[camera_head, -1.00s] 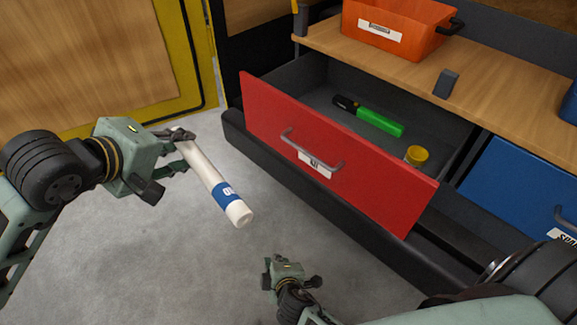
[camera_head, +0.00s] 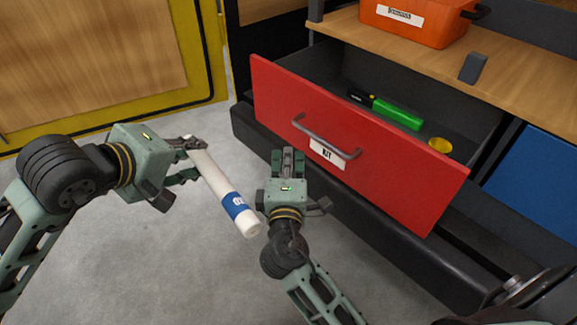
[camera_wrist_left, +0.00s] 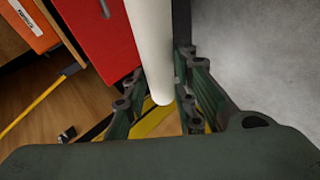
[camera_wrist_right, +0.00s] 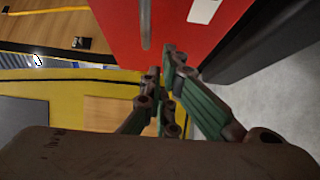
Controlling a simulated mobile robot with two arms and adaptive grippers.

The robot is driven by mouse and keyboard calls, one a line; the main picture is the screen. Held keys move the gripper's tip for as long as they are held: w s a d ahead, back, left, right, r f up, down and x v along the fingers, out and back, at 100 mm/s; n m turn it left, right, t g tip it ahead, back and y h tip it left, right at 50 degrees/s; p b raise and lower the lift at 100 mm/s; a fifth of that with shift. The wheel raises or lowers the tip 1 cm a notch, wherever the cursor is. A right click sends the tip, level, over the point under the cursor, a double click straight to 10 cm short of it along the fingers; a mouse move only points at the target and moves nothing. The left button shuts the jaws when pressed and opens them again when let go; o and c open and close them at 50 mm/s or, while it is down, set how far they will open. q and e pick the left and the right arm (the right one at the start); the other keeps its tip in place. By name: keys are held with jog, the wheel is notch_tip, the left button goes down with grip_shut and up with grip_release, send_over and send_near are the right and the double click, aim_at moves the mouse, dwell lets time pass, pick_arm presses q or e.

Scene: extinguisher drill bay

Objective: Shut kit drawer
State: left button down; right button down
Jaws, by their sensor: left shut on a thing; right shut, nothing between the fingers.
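The red kit drawer (camera_head: 350,143) stands pulled out, with a grey bar handle (camera_head: 325,140) and a "KIT" label on its front. Inside it lie a green and black tool (camera_head: 397,113) and a yellow round item (camera_head: 440,145). My right gripper (camera_head: 288,153) is shut and empty, in front of the drawer face, left of the handle. Whether it touches the face I cannot tell. The red front also shows in the right wrist view (camera_wrist_right: 115,30). My left gripper (camera_head: 188,160) is shut on a white tube with a blue band (camera_head: 215,183), held tilted left of the right gripper.
An orange bin (camera_head: 415,22) and a small grey block (camera_head: 473,68) stand on the wooden top (camera_head: 520,90) above. A blue drawer (camera_head: 535,185) is at the right. A yellow-framed wooden panel (camera_head: 90,65) stands at the left. Grey floor is clear in front.

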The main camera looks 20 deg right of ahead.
pick_arm(q)
jog(key=shift+r, duration=0.15)
jog(key=shift+r+p, duration=0.25)
jog(key=shift+p, duration=0.1)
pick_arm(e)
jog(key=w+d, duration=0.5)
jog(key=shift+w+d, duration=0.15)
jog(key=shift+w, duration=0.1)
jog(key=shift+d, duration=0.1)
jog(key=shift+w+d, duration=0.25)
jog(key=shift+d, duration=0.3)
pick_arm(q)
jog(key=shift+f+b, duration=0.25)
jog(key=shift+b, duration=0.05)
pick_arm(e)
jog(key=w+d, duration=0.3)
jog(key=d, duration=0.4)
jog(key=w+d, duration=0.3)
jog(key=d, duration=0.4)
jog(key=w+d, duration=0.3)
jog(key=d, duration=0.5)
jog(key=shift+f, duration=0.1)
jog(key=shift+w+d, duration=0.2)
jog(key=shift+d, duration=0.15)
pick_arm(q)
jog(key=shift+a, duration=0.1)
pick_arm(e)
jog(key=shift+d+r, duration=0.1)
jog(key=shift+r, duration=0.15)
